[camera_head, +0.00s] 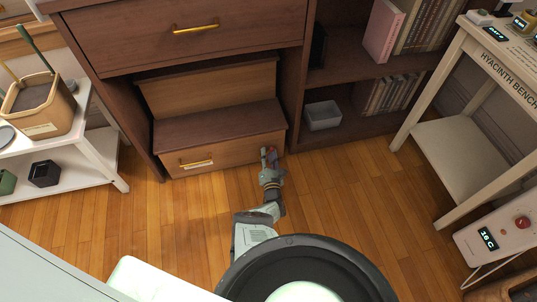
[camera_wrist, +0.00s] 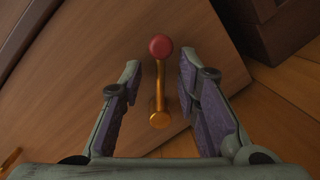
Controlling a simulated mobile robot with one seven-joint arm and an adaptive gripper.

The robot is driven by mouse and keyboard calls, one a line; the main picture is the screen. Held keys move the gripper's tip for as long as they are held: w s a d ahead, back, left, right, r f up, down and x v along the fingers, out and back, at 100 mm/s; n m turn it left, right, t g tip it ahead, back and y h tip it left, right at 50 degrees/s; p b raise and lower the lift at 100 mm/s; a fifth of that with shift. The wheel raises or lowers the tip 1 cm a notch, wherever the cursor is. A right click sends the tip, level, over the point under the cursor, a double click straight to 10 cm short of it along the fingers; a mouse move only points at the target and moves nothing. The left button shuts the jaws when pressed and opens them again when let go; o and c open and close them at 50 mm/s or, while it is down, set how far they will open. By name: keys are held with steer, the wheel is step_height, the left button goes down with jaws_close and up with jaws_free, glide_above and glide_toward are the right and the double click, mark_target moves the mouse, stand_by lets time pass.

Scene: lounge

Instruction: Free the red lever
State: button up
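The red lever has a round red knob (camera_wrist: 160,47) on a thin brass stem (camera_wrist: 159,85), with a round brass base at its lower end in the wrist view. It stands against a brown wooden face. My gripper (camera_wrist: 159,80) is open, with one finger on each side of the stem and a gap on both sides. The knob shows just beyond the fingertips. In the head view my gripper (camera_head: 269,156) is low at the right end of the lower drawer front (camera_head: 232,152) and mostly hides the lever there.
The lower drawer sits in a dark cabinet (camera_head: 180,50) with a brass-handled upper drawer. A shelf with books and a grey bin (camera_head: 322,116) is to the right. A white bench (camera_head: 455,160) stands further right, a white side table (camera_head: 85,180) left. Wooden floor (camera_head: 340,190) between them is clear.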

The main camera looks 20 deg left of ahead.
jaws_close()
stand_by(0.7)
